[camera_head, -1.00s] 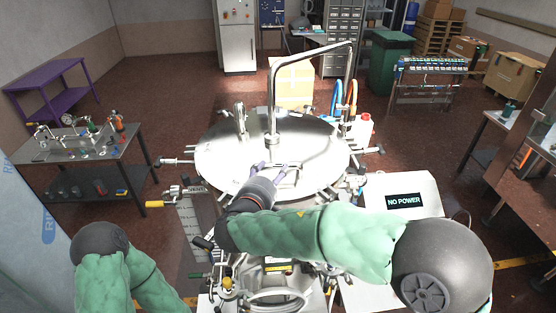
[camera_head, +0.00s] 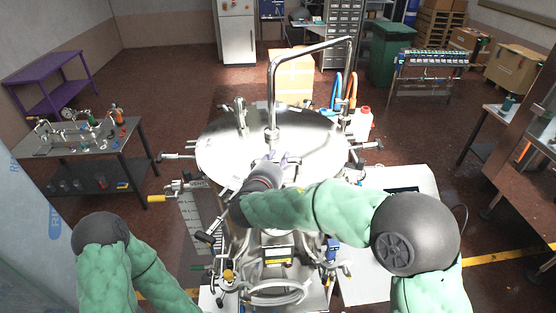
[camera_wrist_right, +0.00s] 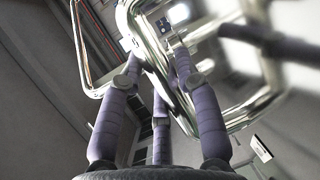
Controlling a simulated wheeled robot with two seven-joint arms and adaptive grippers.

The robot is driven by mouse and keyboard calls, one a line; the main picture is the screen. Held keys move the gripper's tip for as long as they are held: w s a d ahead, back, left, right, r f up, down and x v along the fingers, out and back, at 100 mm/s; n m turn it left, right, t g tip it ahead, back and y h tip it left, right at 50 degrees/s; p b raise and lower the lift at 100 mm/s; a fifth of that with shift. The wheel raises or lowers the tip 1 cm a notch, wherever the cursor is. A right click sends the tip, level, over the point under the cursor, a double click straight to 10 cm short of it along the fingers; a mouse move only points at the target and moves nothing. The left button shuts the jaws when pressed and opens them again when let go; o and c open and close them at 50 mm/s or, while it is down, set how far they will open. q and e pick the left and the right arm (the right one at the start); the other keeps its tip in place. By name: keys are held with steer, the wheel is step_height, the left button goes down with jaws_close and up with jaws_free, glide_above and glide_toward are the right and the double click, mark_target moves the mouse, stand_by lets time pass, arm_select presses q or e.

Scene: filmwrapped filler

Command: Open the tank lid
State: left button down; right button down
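The tank's round shiny steel lid (camera_head: 222,157) lies over the tank in the middle of the head view, and it looks closed. My right gripper (camera_head: 276,158) is over the near middle part of the lid, beside the upright steel pipe. In the right wrist view my right gripper (camera_wrist_right: 130,45) has its grey-purple fingers spread apart. A shiny bent metal handle (camera_wrist_right: 150,55) runs between and behind them; I cannot tell whether they touch it. My left arm shows at the lower left of the head view, but its gripper is out of view.
A tall bent steel pipe (camera_head: 273,95) rises by the lid's middle. Clamps and valves ring the tank. A bench (camera_head: 128,140) with fittings stands at left, a white control box (camera_head: 415,185) at right, and a cardboard box (camera_head: 293,78) behind.

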steer(key=w+r+g+p, duration=0.1)
steer(key=w+r, duration=0.3)
steer(key=r, duration=0.4)
steer(key=w+r+g+p, duration=0.1)
steer(key=w+r, duration=0.3)
steer(key=r, duration=0.4)
steer(key=w+r+n+g+y+p, duration=0.1)
steer(key=w+r, duration=0.3)
steer(key=r, duration=0.5)
steer(key=shift+w+g, duration=0.15)
steer(key=shift+g, duration=0.35)
